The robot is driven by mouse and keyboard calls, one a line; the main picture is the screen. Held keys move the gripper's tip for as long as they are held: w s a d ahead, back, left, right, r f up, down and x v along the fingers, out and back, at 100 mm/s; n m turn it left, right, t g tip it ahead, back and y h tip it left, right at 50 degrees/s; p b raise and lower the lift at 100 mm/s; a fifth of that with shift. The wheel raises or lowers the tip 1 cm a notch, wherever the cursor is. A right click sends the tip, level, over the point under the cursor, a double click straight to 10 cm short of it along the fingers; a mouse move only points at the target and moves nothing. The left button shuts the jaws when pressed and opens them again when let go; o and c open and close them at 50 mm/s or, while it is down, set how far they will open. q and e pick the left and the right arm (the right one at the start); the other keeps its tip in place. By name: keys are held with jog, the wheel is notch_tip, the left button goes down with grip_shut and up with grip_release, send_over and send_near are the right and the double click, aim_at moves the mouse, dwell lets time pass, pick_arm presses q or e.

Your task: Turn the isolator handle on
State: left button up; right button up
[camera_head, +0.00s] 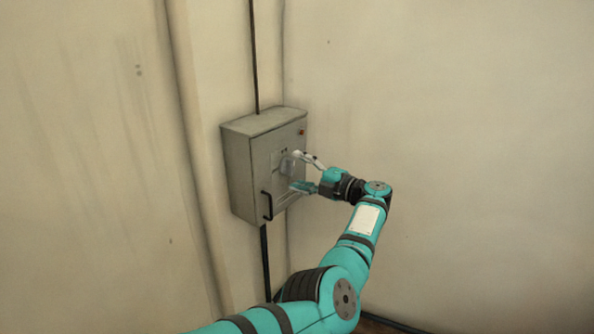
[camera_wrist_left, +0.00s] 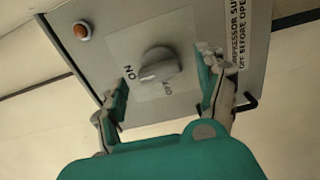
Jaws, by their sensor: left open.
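The isolator handle (camera_wrist_left: 160,66) is a grey rotary knob on a pale plate marked ON and OFF, on the front of a grey wall box (camera_head: 240,170). In the left wrist view a light mark on the knob points toward the ON side. My left gripper (camera_head: 298,172) is open in front of the box door. In the left wrist view its two fingers (camera_wrist_left: 165,85) stand on either side of the knob, apart from it. In the head view the knob is small and partly unclear near the fingers. My right gripper is not in view.
An orange-red lamp (camera_wrist_left: 82,31) sits near a corner of the box front. A black door handle (camera_head: 267,205) sticks out at the lower left of the door. Dark conduit (camera_head: 254,60) runs up the wall. The wall to the right is bare.

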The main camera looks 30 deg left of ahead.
pick_arm(q)
jog(key=d, duration=1)
jog(key=shift+s+d, duration=0.35)
jog(key=shift+s, duration=0.05)
jog(key=shift+a, duration=0.1)
